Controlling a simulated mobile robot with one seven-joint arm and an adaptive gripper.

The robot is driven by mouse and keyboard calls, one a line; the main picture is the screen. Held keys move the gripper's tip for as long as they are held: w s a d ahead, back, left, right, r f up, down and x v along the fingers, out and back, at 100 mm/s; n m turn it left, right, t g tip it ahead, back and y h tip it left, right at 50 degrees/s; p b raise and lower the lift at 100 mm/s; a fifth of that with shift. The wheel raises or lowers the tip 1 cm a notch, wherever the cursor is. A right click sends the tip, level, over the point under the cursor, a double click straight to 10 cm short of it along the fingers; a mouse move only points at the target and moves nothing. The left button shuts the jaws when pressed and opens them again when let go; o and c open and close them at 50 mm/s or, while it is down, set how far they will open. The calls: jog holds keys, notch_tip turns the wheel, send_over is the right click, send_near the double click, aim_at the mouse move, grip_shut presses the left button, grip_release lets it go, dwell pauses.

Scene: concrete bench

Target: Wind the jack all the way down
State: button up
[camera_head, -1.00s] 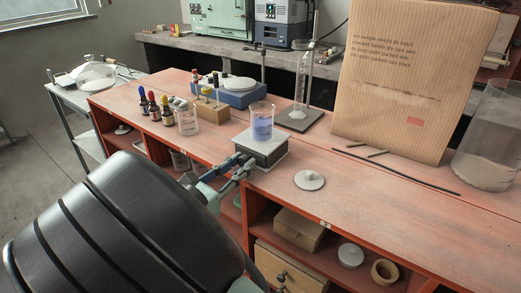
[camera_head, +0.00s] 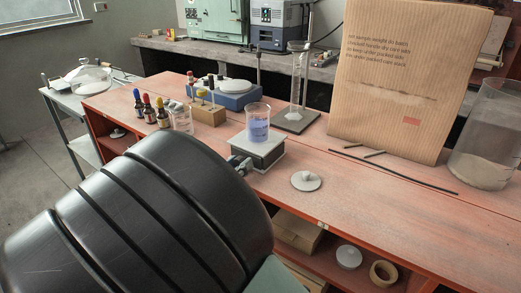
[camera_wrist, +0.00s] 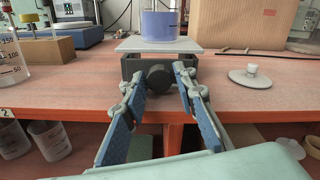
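The jack (camera_head: 262,154) stands near the front edge of the bench, with a pale square top plate that also shows in the wrist view (camera_wrist: 128,45). A beaker of blue liquid (camera_head: 257,127) stands upright on the plate. Its lower part shows in the wrist view (camera_wrist: 160,25). A dark round knob (camera_wrist: 158,77) on the jack's front faces my gripper. My gripper (camera_wrist: 155,78) is open, with one blue-padded finger on each side of the knob. Whether either fingertip touches it I cannot tell. In the head view my arm hides most of the gripper.
A grey lid with a knob (camera_head: 306,181) lies right of the jack. A wooden block with vials (camera_head: 208,113), dropper bottles (camera_head: 149,110) and a glass beaker (camera_head: 181,119) stand left.

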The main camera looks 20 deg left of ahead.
jog(key=shift+o, duration=1.1)
jog(key=v, duration=1.2)
